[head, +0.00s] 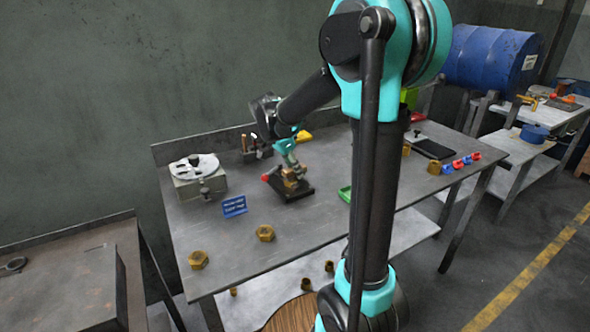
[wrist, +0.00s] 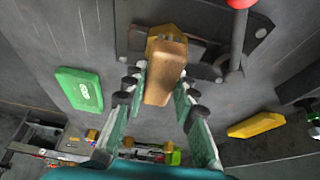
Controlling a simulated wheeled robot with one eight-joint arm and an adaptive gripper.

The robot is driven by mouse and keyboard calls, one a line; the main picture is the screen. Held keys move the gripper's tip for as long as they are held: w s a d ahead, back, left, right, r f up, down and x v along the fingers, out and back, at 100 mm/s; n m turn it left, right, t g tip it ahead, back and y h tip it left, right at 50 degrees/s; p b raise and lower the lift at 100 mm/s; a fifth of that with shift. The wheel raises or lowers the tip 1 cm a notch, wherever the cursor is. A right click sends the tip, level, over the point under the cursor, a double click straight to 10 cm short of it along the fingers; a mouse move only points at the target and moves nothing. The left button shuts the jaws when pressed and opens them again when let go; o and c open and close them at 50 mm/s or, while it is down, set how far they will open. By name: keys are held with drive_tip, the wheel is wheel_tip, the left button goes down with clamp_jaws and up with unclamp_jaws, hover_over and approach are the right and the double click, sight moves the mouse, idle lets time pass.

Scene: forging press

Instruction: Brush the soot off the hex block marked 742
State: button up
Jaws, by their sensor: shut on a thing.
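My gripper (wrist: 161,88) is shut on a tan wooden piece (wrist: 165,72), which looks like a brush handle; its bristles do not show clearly. A yellow-brown block (wrist: 160,32) sits just beyond the piece, between the dark jaws of a vise (wrist: 128,42). Whether the piece touches the block is unclear. In the head view, my gripper (head: 287,158) is directly above the vise (head: 298,193) on the table. Other brass hex blocks stand at the table's front left (head: 198,260) and front middle (head: 265,233). No number 742 is legible.
A vise lever with a red knob (wrist: 240,3) sticks out beside my gripper. A green block (wrist: 80,88) and yellow block (wrist: 256,125) lie on either side.

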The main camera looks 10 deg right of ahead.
drive_tip(key=shift+s+a, duration=0.3)
drive_tip(key=shift+a, duration=0.4)
drive_tip(key=shift+r, duration=0.1)
drive_tip(key=shift+r, duration=3)
